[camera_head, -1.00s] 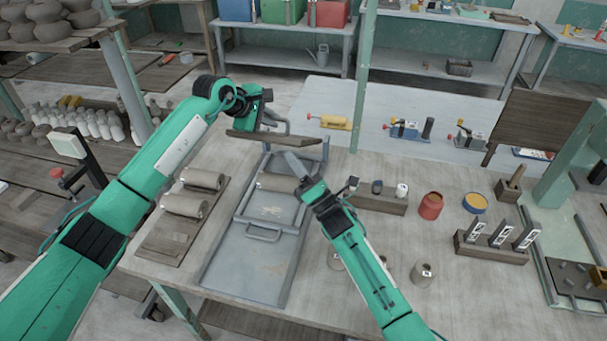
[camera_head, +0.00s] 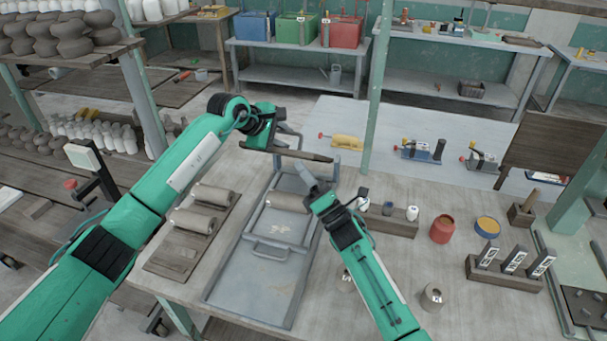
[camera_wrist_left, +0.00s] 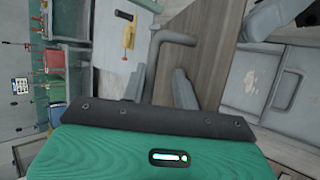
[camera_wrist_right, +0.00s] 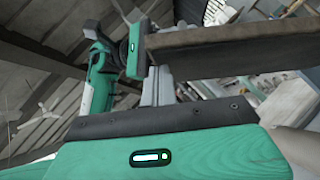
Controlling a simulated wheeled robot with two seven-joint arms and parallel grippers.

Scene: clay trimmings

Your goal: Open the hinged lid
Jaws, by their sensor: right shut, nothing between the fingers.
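The hinged lid (camera_head: 318,157) looks like a dark wooden board, raised and seen nearly edge-on in the head view, above the far end of a grey tray (camera_head: 240,292). It fills the middle of the left wrist view (camera_wrist_left: 212,45), and its brown side crosses the right wrist view (camera_wrist_right: 230,50). A bent grey handle (camera_wrist_left: 172,37) stands out from it. My left gripper (camera_wrist_left: 160,88) is open beside the board, its fingers apart near the handle. My right gripper (camera_head: 305,173) is shut and empty, just below the board. Whether its tips touch the board is unclear.
A clay roll (camera_head: 288,202) lies in the tray's frame. More rolls lie on a board (camera_head: 165,255) at left. A wooden block (camera_head: 390,222), a red pot (camera_head: 442,229) and a tool rack (camera_head: 505,275) stand at right. A green post (camera_head: 377,90) rises behind.

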